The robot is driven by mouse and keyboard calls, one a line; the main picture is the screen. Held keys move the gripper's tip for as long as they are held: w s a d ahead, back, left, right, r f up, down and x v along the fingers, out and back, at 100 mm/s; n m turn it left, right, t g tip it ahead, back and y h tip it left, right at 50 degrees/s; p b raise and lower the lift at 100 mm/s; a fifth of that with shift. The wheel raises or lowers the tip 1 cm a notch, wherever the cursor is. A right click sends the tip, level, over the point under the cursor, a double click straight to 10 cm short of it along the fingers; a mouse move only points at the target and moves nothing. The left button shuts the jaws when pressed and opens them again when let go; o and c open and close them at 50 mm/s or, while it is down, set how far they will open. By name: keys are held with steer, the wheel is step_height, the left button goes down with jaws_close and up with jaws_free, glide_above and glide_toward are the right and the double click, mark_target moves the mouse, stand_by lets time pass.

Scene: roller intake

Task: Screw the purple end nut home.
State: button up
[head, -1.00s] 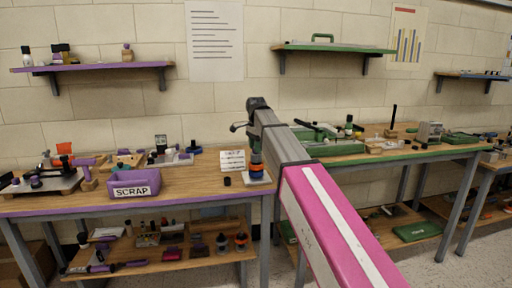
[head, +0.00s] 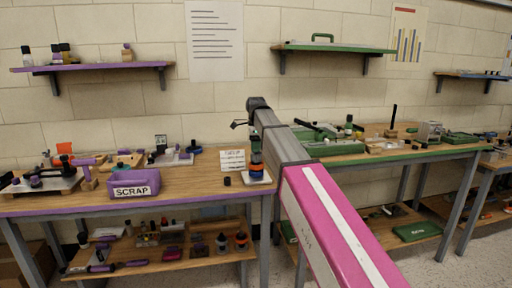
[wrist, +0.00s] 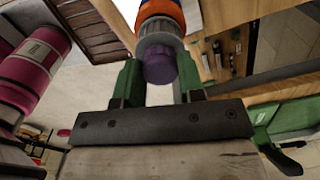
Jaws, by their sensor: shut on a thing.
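The purple end nut (wrist: 160,68) is in the wrist view, between the two green fingers of my gripper (wrist: 160,76). My gripper is shut on it, a finger against each side. Directly beyond the nut is a grey ribbed collar (wrist: 158,40), then an orange band (wrist: 162,12) cut off by the top edge. The nut's far face and any thread are hidden. In the head view an orange and blue stack (head: 256,168) stands at the right end of the purple-edged bench, partly behind my arm. The nut cannot be made out there.
A purple SCRAP bin (head: 135,184) stands on the purple-edged bench (head: 200,188), with fixtures to its left. A small white sign (head: 232,160) and a black cylinder (head: 227,181) are near the stack. A green-edged bench (head: 420,152) with several tools stands to the right.

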steer(key=shift+m, duration=0.3)
steer(key=m, duration=0.4)
stand_by(0.3)
steer(key=m, duration=0.4)
steer(key=shift+m, duration=0.4)
steer(key=shift+w+d, duration=0.1)
